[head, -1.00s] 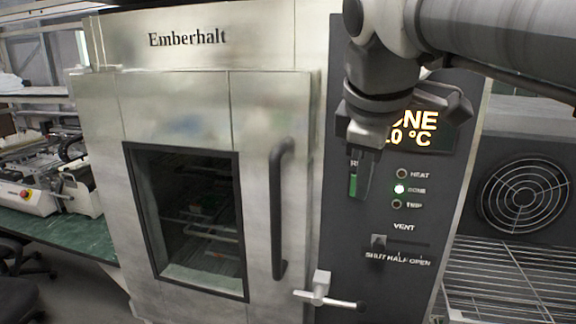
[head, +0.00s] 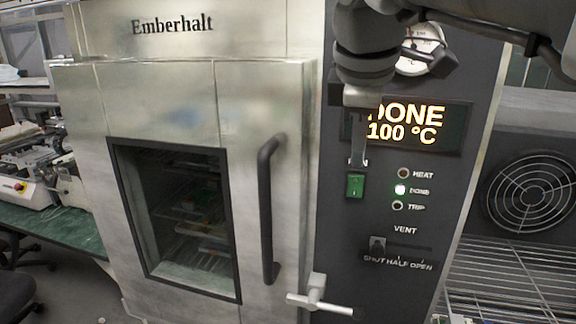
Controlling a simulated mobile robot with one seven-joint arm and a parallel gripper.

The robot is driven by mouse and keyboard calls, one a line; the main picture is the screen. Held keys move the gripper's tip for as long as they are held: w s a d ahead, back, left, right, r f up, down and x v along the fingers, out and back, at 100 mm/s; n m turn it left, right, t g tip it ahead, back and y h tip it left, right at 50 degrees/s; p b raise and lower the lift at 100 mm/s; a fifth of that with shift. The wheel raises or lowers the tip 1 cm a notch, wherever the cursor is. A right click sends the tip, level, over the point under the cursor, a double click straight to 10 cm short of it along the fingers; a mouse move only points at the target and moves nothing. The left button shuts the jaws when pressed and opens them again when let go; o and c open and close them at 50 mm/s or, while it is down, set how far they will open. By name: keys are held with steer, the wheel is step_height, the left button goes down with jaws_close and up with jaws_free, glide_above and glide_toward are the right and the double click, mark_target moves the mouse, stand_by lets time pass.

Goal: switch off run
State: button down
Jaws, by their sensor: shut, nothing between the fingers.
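The run switch is a green rocker (head: 355,185) on the oven's dark control panel, left of the indicator lights. Its label is hidden behind my gripper. My gripper (head: 358,163) is shut and empty, pointing down, with its tips just above the rocker in the picture. I cannot tell whether the tips touch it. The display (head: 405,125) reads DONE and 100 °C, its left edge partly covered by my gripper. The HEAT and TRIP lamps are dark.
A vent slider (head: 378,244) sits below the lamps, marked SHUT, HALF, OPEN. The closed oven door has a dark vertical handle (head: 268,210), and a T-shaped latch (head: 318,293) sticks out low. A dial (head: 420,52) is partly behind my arm. A wire rack and fan are at right.

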mark_target(356, 177)
steer(key=w+f, duration=0.2)
steer(key=w+d+f, duration=0.1)
steer(key=w+f, duration=0.1)
steer(key=f, duration=0.1)
steer(key=w+d+f, duration=0.1)
steer(key=w+f, duration=0.2)
steer(key=shift+d+f, duration=0.15)
steer(key=shift+f, duration=0.1)
steer(key=shift+w+d, duration=0.1)
steer(key=shift+w, duration=0.25)
steer(key=shift+w+d+r+p, duration=0.1)
steer(key=shift+w+r+p, duration=0.2)
steer(key=shift+r+p, duration=0.1)
steer(key=shift+f, duration=0.25)
steer(key=shift+r, duration=0.15)
